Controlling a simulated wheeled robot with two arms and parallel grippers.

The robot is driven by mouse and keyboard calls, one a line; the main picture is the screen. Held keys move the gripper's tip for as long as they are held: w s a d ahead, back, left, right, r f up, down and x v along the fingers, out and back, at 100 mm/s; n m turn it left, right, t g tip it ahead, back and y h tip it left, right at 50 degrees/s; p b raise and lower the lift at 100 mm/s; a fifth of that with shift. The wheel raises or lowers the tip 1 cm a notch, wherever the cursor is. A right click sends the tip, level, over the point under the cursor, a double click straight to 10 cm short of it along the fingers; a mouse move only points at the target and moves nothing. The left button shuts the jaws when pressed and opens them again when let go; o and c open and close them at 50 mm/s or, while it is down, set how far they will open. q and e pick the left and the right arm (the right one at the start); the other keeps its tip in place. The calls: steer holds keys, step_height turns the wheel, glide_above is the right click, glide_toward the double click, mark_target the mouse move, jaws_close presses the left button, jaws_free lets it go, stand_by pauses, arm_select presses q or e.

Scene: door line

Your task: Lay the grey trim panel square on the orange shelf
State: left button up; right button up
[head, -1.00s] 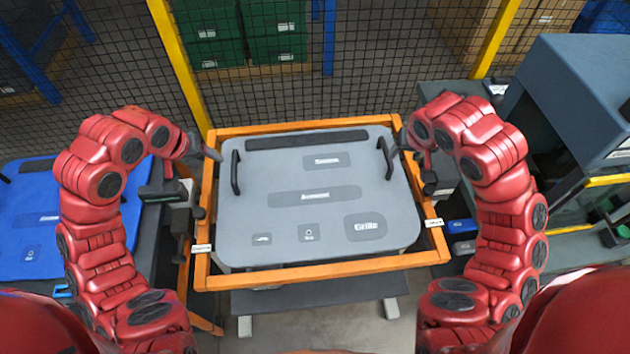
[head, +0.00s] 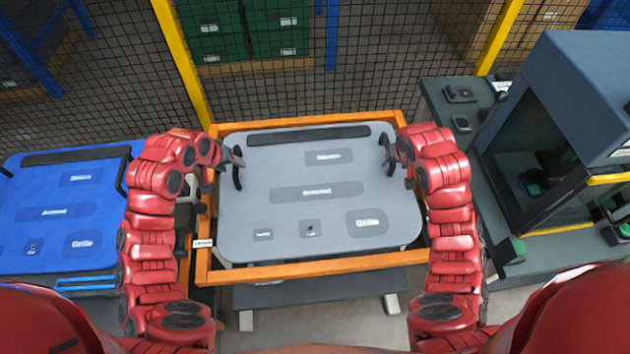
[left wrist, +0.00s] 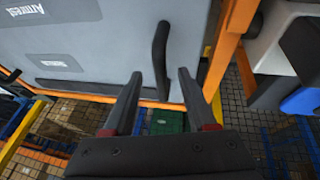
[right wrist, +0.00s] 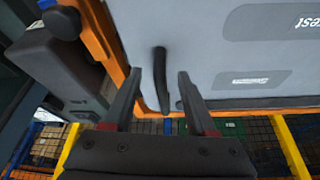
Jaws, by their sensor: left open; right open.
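The grey trim panel (head: 318,220) lies within the orange shelf frame (head: 300,271) in the head view, looking roughly square to it. It has a black handle on each side. My left gripper (head: 237,160) is at the left handle (head: 237,176); in the left wrist view the open fingers (left wrist: 158,88) have that handle (left wrist: 161,55) between or just beyond their tips. My right gripper (head: 386,150) is at the right handle; in the right wrist view its open fingers (right wrist: 160,85) stand either side of the handle (right wrist: 161,75). I cannot tell whether the fingers touch the handles.
A blue panel (head: 60,212) lies on a stand at the left. A dark grey machine (head: 570,110) and its bench (head: 450,110) stand at the right. A mesh fence (head: 320,90) with yellow posts runs behind the shelf.

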mark_target(234, 168)
arm_select(q)
steer(key=shift+x, duration=1.9)
arm_select(e)
steer(key=shift+x, duration=1.9)
arm_select(q)
jaws_close()
arm_select(e)
jaws_close()
arm_select(q)
steer(key=shift+a, duration=0.1)
arm_select(e)
steer(key=shift+d+r, duration=0.1)
